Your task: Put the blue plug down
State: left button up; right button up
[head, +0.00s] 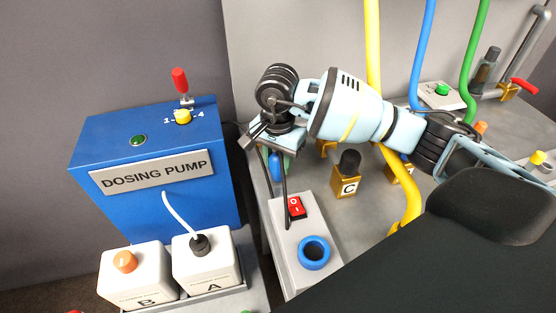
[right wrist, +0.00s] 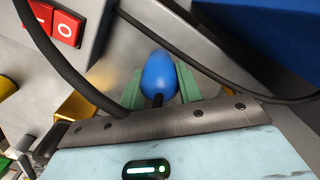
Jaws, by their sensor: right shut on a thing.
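The blue plug (head: 276,166) is mostly hidden under my right gripper in the head view. In the right wrist view the rounded blue plug (right wrist: 159,76) sits between the two green fingers of my right gripper (right wrist: 160,88), which is shut on it. A black cable runs from the plug. I cannot tell whether the plug touches the grey surface (head: 365,210) below it. My left gripper is not in view.
A grey box with a red switch (head: 296,207) and a blue ring socket (head: 314,252) stands close by. The blue dosing pump (head: 150,175) is to the left.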

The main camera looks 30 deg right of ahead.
jog(key=shift+f, duration=0.2)
jog(key=shift+f, duration=0.2)
jog(key=o, duration=1.1)
jog(key=shift+r, duration=0.2)
notch_tip(320, 180, up, 12)
jog(key=shift+r, duration=0.1)
